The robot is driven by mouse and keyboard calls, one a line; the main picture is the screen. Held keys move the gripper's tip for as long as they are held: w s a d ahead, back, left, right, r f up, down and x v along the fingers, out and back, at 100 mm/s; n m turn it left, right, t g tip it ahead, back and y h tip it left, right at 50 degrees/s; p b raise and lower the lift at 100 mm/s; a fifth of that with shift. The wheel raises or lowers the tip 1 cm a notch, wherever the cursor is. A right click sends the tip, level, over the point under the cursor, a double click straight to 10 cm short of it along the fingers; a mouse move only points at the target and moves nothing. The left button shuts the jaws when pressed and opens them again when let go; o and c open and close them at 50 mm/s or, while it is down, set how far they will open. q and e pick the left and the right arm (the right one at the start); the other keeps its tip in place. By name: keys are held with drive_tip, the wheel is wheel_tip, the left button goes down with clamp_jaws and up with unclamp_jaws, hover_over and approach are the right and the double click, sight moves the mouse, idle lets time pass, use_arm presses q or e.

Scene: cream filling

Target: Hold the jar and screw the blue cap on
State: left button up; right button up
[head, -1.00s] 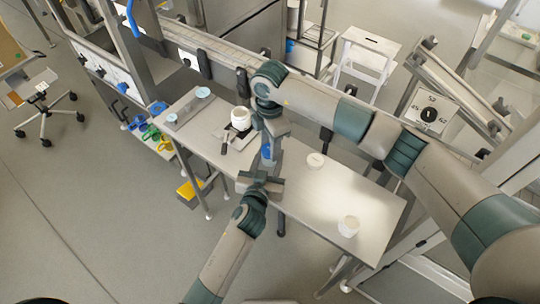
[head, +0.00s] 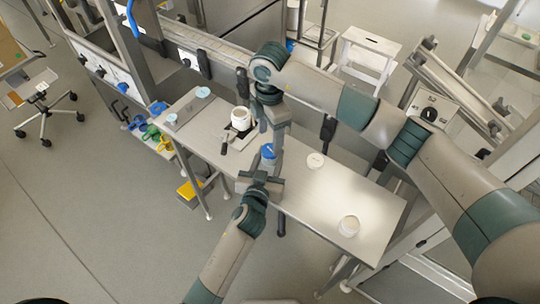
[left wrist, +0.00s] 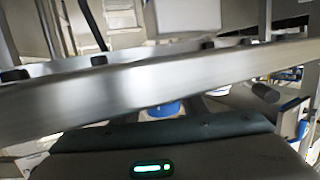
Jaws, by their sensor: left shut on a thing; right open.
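A jar with a blue cap (head: 268,151) on top stands at the near edge of the table in the head view. Its lower part is mostly hidden by my left gripper (head: 265,172), which is shut on the jar. How tightly the cap sits cannot be told. My right gripper (head: 280,143) is open, pointing down just to the right of the cap and above the table; its fingers are hard to make out. In the left wrist view a blue patch, apparently the cap (left wrist: 164,109), shows just beyond the gripper body.
A white tub (head: 240,118) stands on a small scale left of my right wrist. Light blue dishes (head: 203,92) lie at the far left end. The table's right half is largely free.

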wheel_tip(320, 180, up, 8)
drive_tip(key=shift+f, duration=0.25)
use_arm(q)
drive_tip(key=o, duration=1.2)
drive_tip(key=shift+o, duration=0.2)
drive_tip(key=shift+s, duration=0.1)
use_arm(e)
wheel_tip(320, 180, down, 4)
drive_tip(key=b, duration=0.4)
use_arm(q)
drive_tip(key=v, duration=1.7)
use_arm(e)
drive_tip(key=shift+f, duration=0.1)
use_arm(q)
drive_tip(key=shift+s+r, duration=0.1)
